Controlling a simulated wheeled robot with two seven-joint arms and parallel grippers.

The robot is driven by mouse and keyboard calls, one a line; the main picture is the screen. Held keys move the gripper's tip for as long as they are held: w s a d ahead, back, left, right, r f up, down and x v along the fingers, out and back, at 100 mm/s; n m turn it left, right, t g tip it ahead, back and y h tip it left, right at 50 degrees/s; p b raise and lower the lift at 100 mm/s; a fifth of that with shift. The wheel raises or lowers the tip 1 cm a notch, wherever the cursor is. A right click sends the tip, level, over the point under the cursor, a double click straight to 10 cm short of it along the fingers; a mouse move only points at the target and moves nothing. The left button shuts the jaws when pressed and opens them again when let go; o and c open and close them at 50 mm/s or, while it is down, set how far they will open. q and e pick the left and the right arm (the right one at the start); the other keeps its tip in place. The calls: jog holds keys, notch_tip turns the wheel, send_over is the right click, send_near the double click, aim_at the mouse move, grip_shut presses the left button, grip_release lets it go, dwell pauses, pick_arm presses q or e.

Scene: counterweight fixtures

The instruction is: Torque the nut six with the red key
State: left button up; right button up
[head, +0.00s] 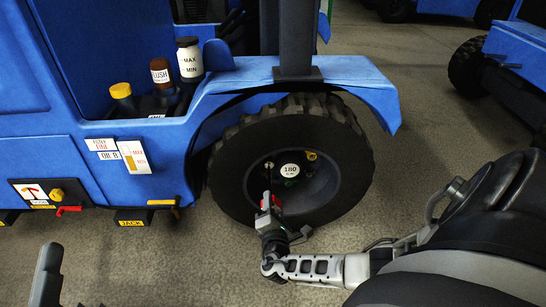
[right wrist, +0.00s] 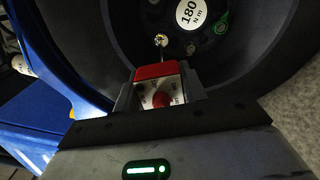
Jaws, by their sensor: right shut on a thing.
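My right gripper (head: 270,214) is shut on the red key (right wrist: 155,71), a red tool with a pale dial face and a red knob. It holds the key upright before the wheel hub (head: 318,186). The key's thin metal shaft (right wrist: 161,46) points to the upper left part of the hub; I cannot tell whether its tip touches a nut. A white "180 N m" label (head: 289,170) marks the hub centre, also in the right wrist view (right wrist: 192,13). A green-ringed nut (right wrist: 221,23) sits beside it. I cannot read which is nut six. A dark finger of my left gripper (head: 46,274) shows at lower left.
The big black tyre (head: 350,150) surrounds the hub under a blue fender (head: 350,72). Bottles (head: 189,58) stand in a blue bay. A red lever (head: 69,210) and a "JACK" label (head: 131,222) are low at left. Floor (head: 430,100) is clear to the right of the tyre.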

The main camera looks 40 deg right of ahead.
pick_arm(q)
jog(key=shift+f+b, duration=0.4)
jog(key=shift+f, duration=0.05)
pick_arm(e)
jog(key=shift+x, duration=0.8)
pick_arm(q)
jog(key=shift+d+f+b, duration=0.15)
jog(key=shift+f+b, duration=0.15)
jog(key=shift+f, duration=0.2)
pick_arm(e)
jog(key=shift+w+d+f, duration=0.1)
jog(key=shift+w+d, duration=0.1)
jog(key=shift+w, duration=0.05)
jog(key=shift+f, duration=0.15)
jog(key=m+b, duration=0.1)
jog(key=m, duration=0.2)
jog(key=shift+b, duration=0.3)
pick_arm(q)
notch_tip(320, 180, up, 8)
jog(key=s+m+h, duration=0.1)
jog(key=m+h, duration=0.4)
jog(key=m, duration=0.2)
jog(key=shift+s+t+h, duration=0.4)
pick_arm(e)
jog(key=m, duration=0.4)
